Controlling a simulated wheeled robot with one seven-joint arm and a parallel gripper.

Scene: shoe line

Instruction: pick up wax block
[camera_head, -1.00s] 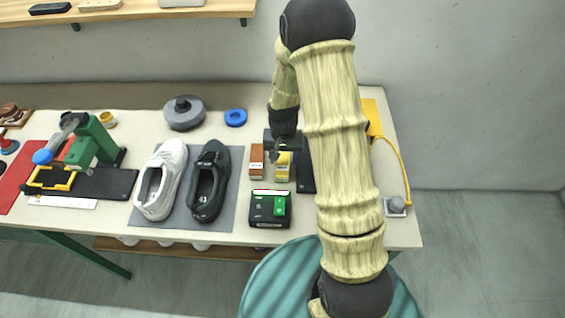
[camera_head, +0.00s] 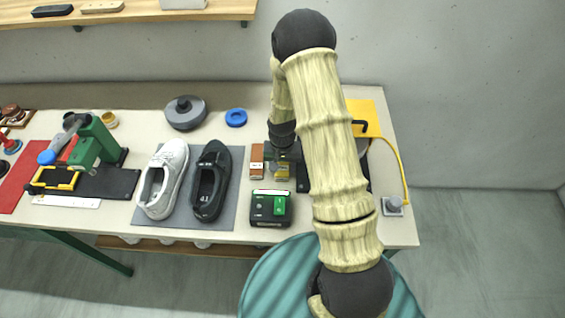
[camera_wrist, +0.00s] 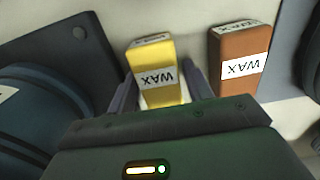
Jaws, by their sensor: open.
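A yellow wax block (camera_wrist: 157,75) with a white WAX label stands upright in the wrist view. My open gripper (camera_wrist: 159,88) has one finger on each side of it, and I see a small gap on the right; contact on the left is unclear. In the head view my gripper (camera_head: 282,160) covers most of the yellow block (camera_head: 282,174). A brown wax block (camera_wrist: 240,60), also labelled WAX, stands just right of my right finger. In the head view the brown block (camera_head: 257,158) is left of my gripper.
A black and green device (camera_head: 270,208) sits in front of the blocks. A grey mat (camera_head: 233,200) with a white shoe (camera_head: 163,180) and a dark shoe (camera_head: 211,181) lies to the left. A blue ring (camera_head: 236,117) is behind. A yellow cable (camera_head: 402,170) runs at right.

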